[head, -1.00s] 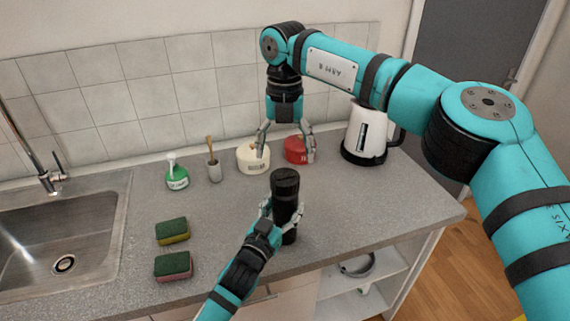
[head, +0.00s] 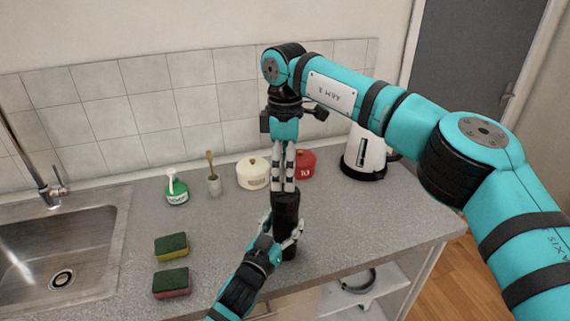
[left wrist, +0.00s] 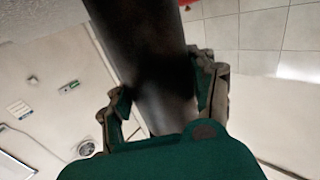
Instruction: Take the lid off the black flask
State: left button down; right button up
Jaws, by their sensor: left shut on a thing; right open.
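The black flask (head: 286,238) stands upright at the counter's front edge in the head view. Its dark lid (head: 287,199) is on top; the seam between them is hard to make out. My left gripper (head: 283,227) is shut on the flask's body from the front. In the left wrist view the flask (left wrist: 145,45) is a dark cylinder between the fingers of my left gripper (left wrist: 165,103). My right gripper (head: 283,187) points straight down right over the lid, open and empty. Whether its fingertips touch the lid cannot be told.
Two sponges (head: 171,247) lie left, with a green bottle (head: 177,192), a brush holder (head: 214,186) and a sink (head: 55,250). The counter right of the flask is clear.

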aim_at(285, 193)
notch_tip(285, 193, down, 8)
jog(key=shift+r, duration=0.25)
jog(key=c, duration=1.2)
